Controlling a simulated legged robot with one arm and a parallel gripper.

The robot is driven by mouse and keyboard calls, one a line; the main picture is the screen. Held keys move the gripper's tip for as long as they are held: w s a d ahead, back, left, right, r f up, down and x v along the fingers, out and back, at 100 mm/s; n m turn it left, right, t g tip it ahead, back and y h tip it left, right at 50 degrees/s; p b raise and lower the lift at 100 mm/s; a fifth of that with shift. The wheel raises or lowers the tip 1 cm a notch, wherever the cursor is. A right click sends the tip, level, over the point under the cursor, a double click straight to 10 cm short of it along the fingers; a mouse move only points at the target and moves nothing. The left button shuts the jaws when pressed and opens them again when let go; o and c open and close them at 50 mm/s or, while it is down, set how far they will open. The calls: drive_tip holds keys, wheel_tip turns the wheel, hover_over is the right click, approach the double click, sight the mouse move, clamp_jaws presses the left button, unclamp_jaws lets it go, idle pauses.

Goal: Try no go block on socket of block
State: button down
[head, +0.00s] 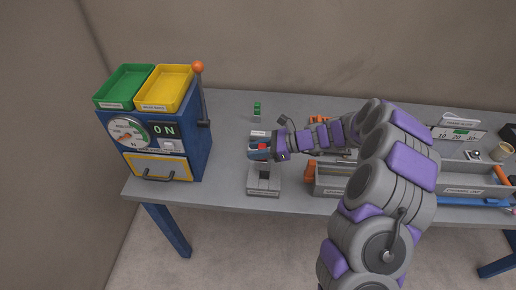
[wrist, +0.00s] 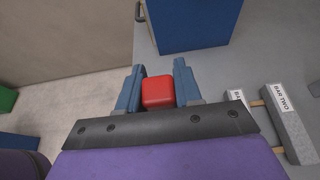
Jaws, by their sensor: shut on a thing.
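My gripper (head: 263,148) is shut on a small red block (head: 262,146) in the head view. In the wrist view the red block (wrist: 158,92) sits between the two blue fingers. A grey block (head: 264,178) with a darker recess and a label at its front stands on the table, just in front of and below my gripper. The red block appears above it. Whether the two touch cannot be told. A small green block (head: 257,108) stands farther back on the table.
A blue machine (head: 187,158) with a dial, lever and green and yellow trays stands left. Grey trays (head: 334,178) lie right of the grey block. In the wrist view a grey bar labelled BAR TWO (wrist: 288,125) lies at the right. The table's front left is clear.

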drive_tip(key=shift+d+f+b, duration=0.5)
drive_tip(key=shift+d+f, duration=0.15)
drive_tip(key=shift+f, duration=0.05)
drive_tip(key=shift+d+f+b, duration=0.3)
drive_tip(key=shift+f+b, duration=0.25)
drive_tip(key=shift+a+f+b, duration=0.3)
drive_tip(key=shift+f+b, duration=0.2)
drive_tip(key=shift+f, duration=0.15)
drive_tip(key=shift+a+f, duration=0.45)
drive_tip(key=shift+f, duration=0.15)
drive_tip(key=shift+d, duration=0.6)
drive_tip(key=shift+f, duration=0.1)
drive_tip(key=shift+a+f, duration=0.1)
drive_tip(key=shift+a, duration=0.35)
drive_tip(key=shift+d, duration=0.3)
